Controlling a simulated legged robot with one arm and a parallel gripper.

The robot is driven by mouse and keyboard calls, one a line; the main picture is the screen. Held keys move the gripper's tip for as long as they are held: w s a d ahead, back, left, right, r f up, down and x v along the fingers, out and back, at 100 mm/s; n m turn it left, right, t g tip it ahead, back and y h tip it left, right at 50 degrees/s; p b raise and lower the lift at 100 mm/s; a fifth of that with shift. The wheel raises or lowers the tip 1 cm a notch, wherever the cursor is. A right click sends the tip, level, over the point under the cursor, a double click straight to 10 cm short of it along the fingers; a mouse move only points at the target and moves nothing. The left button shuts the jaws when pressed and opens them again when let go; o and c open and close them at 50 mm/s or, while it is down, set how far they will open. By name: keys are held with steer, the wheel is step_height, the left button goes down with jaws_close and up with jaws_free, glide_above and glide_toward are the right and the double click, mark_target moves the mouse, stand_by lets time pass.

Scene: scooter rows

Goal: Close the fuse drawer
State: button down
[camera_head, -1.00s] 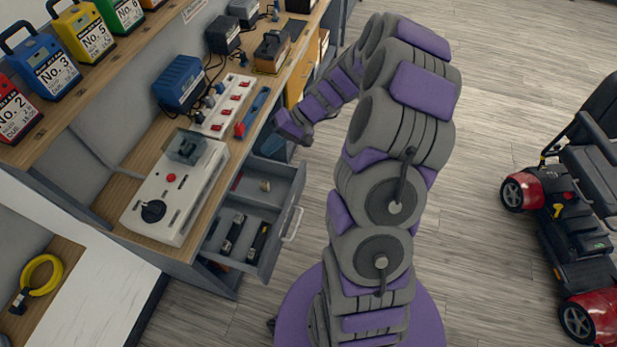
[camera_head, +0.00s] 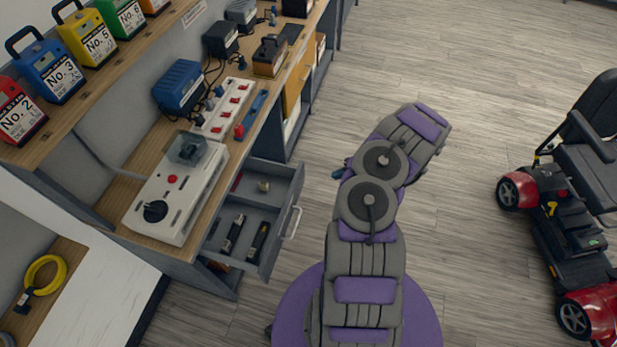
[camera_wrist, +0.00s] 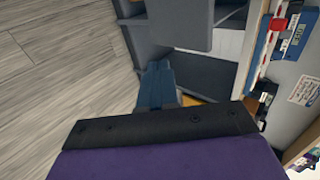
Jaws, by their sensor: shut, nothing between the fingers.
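The fuse drawer (camera_head: 262,211) is grey and stands pulled out from under the workbench in the head view. Its pale handle (camera_head: 292,223) is on the right-hand front. Inside lie dark cylindrical pieces with labels and a small beige piece. My gripper is mostly hidden behind my arm in the head view; only a bluish tip (camera_head: 338,173) shows, to the right of the drawer front and apart from it. In the wrist view my gripper (camera_wrist: 160,72) shows as shut blue fingers with nothing held. A grey panel (camera_wrist: 180,22) lies beyond them; I cannot tell whether it is the drawer.
The workbench carries a white control box (camera_head: 175,195), a red-switched power strip (camera_head: 228,108) and a blue charger (camera_head: 179,86). Numbered battery packs (camera_head: 55,72) stand on the shelf above. A red mobility scooter (camera_head: 570,215) stands at right. The wooden floor between is clear.

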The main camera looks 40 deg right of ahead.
mark_target(302, 178)
steer(key=x, duration=0.4)
steer(key=r+b+x, duration=0.1)
steer(key=x, duration=0.3)
steer(key=w+b+x, duration=0.1)
steer(key=x, duration=0.2)
steer(key=shift+w+a, duration=0.3)
steer(key=shift+a, duration=0.25)
steer(key=shift+w+a, duration=0.35)
steer(key=shift+w, duration=0.1)
steer(key=shift+w, duration=0.15)
